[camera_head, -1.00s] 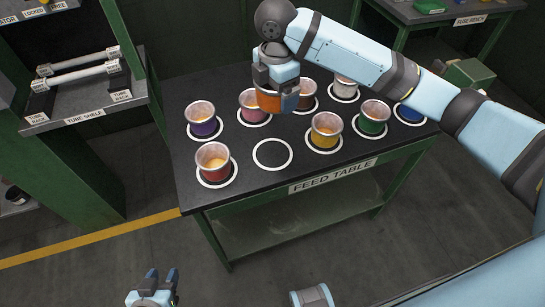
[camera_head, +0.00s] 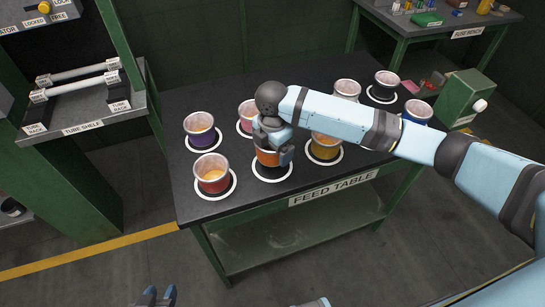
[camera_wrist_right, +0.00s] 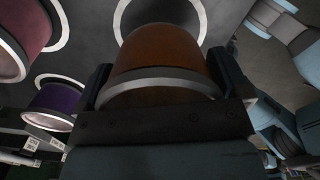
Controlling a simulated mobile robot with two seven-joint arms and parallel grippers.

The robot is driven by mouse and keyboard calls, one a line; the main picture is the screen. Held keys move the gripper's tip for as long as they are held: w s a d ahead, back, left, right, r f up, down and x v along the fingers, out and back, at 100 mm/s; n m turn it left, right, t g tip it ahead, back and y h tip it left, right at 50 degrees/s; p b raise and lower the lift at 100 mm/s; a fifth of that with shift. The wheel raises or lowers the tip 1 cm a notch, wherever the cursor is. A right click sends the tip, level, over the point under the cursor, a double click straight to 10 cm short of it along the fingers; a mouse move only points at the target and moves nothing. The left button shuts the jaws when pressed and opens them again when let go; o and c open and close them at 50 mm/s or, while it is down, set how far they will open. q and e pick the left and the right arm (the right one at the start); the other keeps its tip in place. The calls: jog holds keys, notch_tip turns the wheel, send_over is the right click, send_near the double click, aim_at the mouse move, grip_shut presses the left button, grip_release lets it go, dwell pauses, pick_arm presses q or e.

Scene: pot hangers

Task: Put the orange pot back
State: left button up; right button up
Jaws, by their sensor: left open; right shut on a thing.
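The orange pot (camera_head: 268,158) is in my right gripper (camera_head: 272,143), over the empty-looking white ring (camera_head: 272,182) at the front middle of the feed table (camera_head: 250,204). Dark table shows between the pot's lower edge and the ring's front, so the pot seems slightly above it; contact is not clear. In the right wrist view, the orange pot (camera_wrist_right: 160,50) sits between the fingers, and the white ring (camera_wrist_right: 120,20) curves around its far end. My left gripper (camera_head: 158,298) is open and empty at the bottom edge, away from the table, mostly cut off.
A red pot (camera_head: 212,180) stands left of the ring, a purple pot (camera_head: 201,138) behind it. White (camera_head: 347,90), black (camera_head: 385,90) and blue (camera_head: 416,114) pots stand farther right. My arm hides part of the table.

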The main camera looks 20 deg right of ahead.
notch_tip(320, 180, down, 4)
jog(key=shift+r, duration=0.15)
jog(key=shift+f, duration=0.2)
jog(key=o, duration=0.7)
jog(key=shift+f, duration=0.1)
jog(key=shift+c, duration=0.2)
jog(key=shift+r, duration=0.3)
notch_tip(320, 180, up, 12)
jog(key=shift+p, duration=0.4)
jog(key=shift+f, duration=0.15)
